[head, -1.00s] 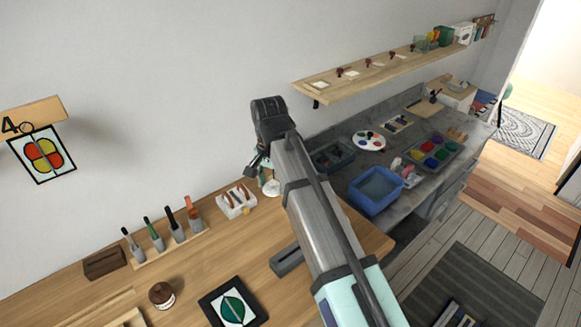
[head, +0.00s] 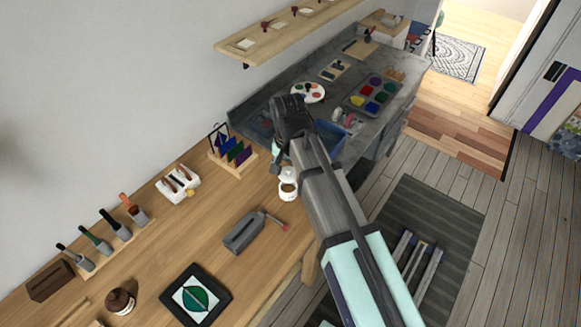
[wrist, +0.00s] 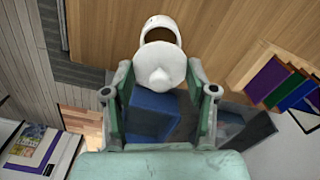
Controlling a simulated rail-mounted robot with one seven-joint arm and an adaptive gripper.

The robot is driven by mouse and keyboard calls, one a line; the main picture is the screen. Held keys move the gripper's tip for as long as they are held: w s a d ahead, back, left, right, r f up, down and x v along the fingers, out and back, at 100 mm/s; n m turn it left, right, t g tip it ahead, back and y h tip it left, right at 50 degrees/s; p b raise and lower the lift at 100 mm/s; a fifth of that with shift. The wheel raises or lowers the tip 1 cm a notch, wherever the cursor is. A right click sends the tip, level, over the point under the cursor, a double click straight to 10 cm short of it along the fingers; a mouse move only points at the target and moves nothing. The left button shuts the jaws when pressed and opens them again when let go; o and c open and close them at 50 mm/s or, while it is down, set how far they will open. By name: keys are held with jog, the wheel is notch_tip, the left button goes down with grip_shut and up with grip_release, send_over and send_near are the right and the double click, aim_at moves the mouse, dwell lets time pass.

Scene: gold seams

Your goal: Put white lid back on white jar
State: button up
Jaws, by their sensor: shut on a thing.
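The white jar (head: 288,192) stands upright on the wooden table near its right edge, its dark mouth open. In the wrist view the jar (wrist: 160,24) is beyond the fingertips. My gripper (head: 281,165) is shut on the white lid (head: 289,173), just above the jar in the head view. In the wrist view the round, knobbed lid (wrist: 160,68) lies between the green fingers of my gripper (wrist: 160,84). It overlaps the near side of the jar's mouth, leaving the far side uncovered. I cannot tell whether lid and rim touch.
A rack of coloured panes (head: 234,152) stands left of the jar, also close in the wrist view (wrist: 272,82). A grey tool block (head: 244,232) with a red-tipped piece lies in front. A blue bin (wrist: 152,112) sits beyond the table edge.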

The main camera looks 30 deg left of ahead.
jog(key=shift+f+b, duration=1.4)
jog(key=shift+f, duration=0.6)
jog(key=shift+p, duration=0.45)
jog(key=shift+f, duration=0.8)
dwell(2.0)
jog(key=o, duration=1)
jog(key=shift+o, duration=1.4)
jog(key=shift+r, duration=0.15)
jog(key=shift+r+p, duration=2.6)
jog(key=shift+r, duration=0.8)
